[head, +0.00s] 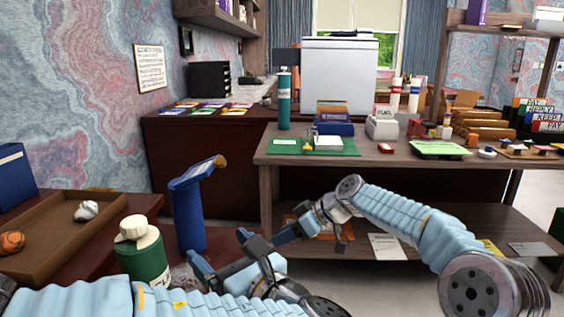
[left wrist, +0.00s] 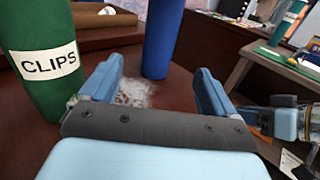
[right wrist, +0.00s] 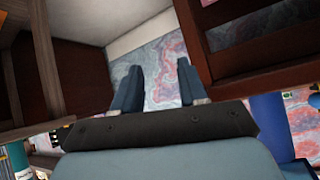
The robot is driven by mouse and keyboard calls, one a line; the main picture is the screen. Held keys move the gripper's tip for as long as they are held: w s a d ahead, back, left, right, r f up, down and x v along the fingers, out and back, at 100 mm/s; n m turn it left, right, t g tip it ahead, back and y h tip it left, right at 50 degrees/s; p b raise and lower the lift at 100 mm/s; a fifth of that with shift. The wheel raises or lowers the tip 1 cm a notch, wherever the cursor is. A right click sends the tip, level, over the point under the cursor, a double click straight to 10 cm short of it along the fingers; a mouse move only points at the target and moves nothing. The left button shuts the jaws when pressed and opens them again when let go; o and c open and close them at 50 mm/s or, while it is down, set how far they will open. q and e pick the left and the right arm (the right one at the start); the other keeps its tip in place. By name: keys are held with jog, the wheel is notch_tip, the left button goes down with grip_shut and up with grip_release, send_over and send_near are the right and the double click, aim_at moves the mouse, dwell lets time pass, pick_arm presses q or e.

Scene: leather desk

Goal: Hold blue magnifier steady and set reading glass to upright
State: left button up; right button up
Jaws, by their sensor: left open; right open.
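A blue upright cylinder with a tilted blue head and tan tip, which I take for the blue magnifier (head: 189,212), stands on the dark red desk, left of centre in the head view. Its lower part shows in the left wrist view (left wrist: 163,40), beyond and between my fingers. I cannot make out a separate reading glass or a lens. My left gripper (head: 219,247) is open and empty, close in front of the blue cylinder and apart from it. My right gripper (head: 312,238) is open and empty, off to the right of the cylinder.
A green bottle labelled CLIPS (left wrist: 40,55) stands just left of my left gripper. A brown tray (head: 60,250) with a crumpled white ball and an orange ball lies further left. A wooden table (head: 420,172) with a green mat and several boxes stands behind my right arm.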

aim_at(194, 224)
pick_arm(q)
jog(key=shift+w, duration=0.1)
jog(key=shift+w+a, duration=0.25)
jog(key=shift+a, duration=0.1)
jog(key=x, duration=1.3)
pick_arm(e)
jog(key=s+r+n+y, duration=0.1)
jog(key=s+r+n, duration=0.2)
jog(key=r, duration=0.6)
jog(key=s+r+n+g+y, duration=0.1)
jog(key=s+r+n, duration=0.3)
jog(key=r, duration=0.6)
jog(key=s+r+n+g+y, duration=0.1)
jog(key=s+r+n, duration=0.3)
jog(key=r, duration=0.5)
jog(key=shift+s+a+r, duration=0.2)
jog(key=shift+s+r, duration=0.05)
jog(key=shift+s, duration=0.25)
pick_arm(q)
jog(key=shift+s, duration=0.1)
